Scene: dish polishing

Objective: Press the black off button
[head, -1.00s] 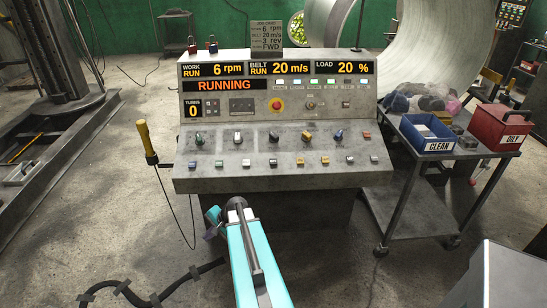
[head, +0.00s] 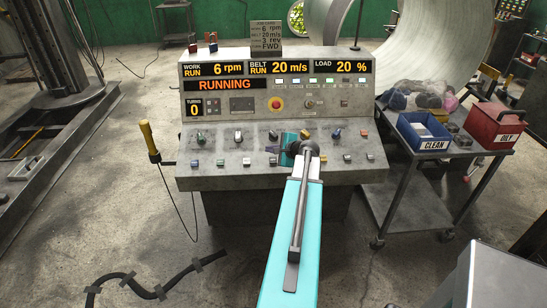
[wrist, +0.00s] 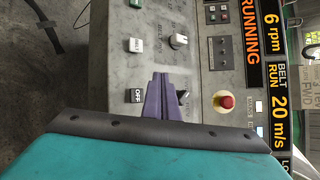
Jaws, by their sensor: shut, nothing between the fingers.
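The black off button (head: 272,161) is in the lower row of the grey console's sloped panel in the head view. In the wrist view it shows as a small black button marked OFF (wrist: 136,96), just left of my fingers. My gripper (head: 279,148) has purple fingers, shut and empty, over the panel between the knob row and the button row. In the wrist view the closed fingertips (wrist: 160,77) lie between the OFF button and a dark knob (wrist: 183,96). I cannot tell how high they are above the panel. My wrist hides part of the panel on the right.
A red emergency knob (head: 276,103) sits higher on the console, below the RUNNING display (head: 225,85). A white button (head: 246,162) is left of the black one. A cart (head: 410,200) with a blue CLEAN bin (head: 424,132) and a red OILY bin (head: 497,127) stands right.

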